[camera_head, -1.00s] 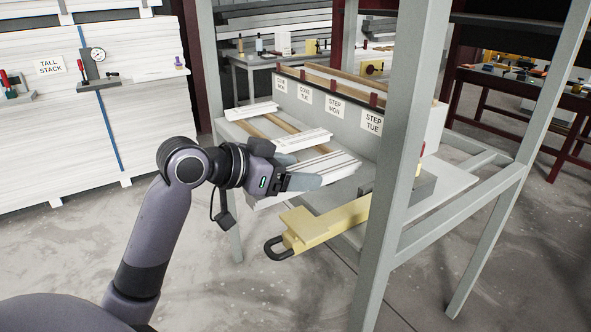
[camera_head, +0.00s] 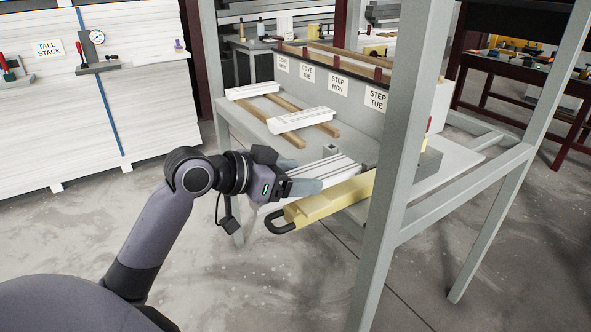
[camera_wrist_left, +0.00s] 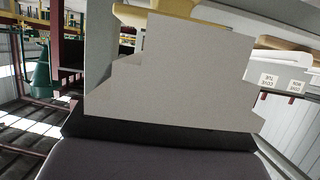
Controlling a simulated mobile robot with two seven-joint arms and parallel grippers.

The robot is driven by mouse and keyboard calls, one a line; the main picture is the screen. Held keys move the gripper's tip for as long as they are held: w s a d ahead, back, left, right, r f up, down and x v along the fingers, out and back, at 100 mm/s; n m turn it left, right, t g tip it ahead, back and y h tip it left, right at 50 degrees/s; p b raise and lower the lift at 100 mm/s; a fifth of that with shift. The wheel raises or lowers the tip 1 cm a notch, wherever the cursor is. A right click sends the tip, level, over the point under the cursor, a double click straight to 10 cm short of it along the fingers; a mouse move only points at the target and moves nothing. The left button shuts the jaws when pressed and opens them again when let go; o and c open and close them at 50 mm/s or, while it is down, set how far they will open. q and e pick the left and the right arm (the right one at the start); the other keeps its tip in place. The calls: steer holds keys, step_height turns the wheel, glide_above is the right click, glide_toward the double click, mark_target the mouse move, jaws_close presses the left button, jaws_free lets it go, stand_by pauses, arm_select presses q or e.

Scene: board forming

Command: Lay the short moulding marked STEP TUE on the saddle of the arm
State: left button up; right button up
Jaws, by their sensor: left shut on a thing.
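My left gripper (camera_head: 306,186) is shut on a white moulding (camera_head: 338,169) with a stepped, grooved profile. The moulding is just behind the yellow arm (camera_head: 335,198), which has a black loop handle at its front end. I cannot tell whether the moulding touches the arm, and no separate saddle is clear. In the left wrist view the moulding's stepped end (camera_wrist_left: 185,75) fills the middle and hides much behind it. The STEP TUE label (camera_head: 376,98) is on the grey rack board at the right. My right gripper is not in view.
Two white mouldings (camera_head: 301,121) (camera_head: 252,90) lie on wooden strips of the bench (camera_head: 450,165). A grey post (camera_head: 400,150) stands in front and hides part of the yellow arm. A tall white stack (camera_head: 80,130) is at the left, with clear floor before it.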

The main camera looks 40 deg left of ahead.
arm_select(q)
steer(key=shift+f, duration=0.55)
stand_by(0.4)
steer(key=o, duration=1.4)
steer(key=shift+f, duration=0.1)
steer(key=shift+b+v, duration=0.5)
steer(key=shift+v, duration=3.15)
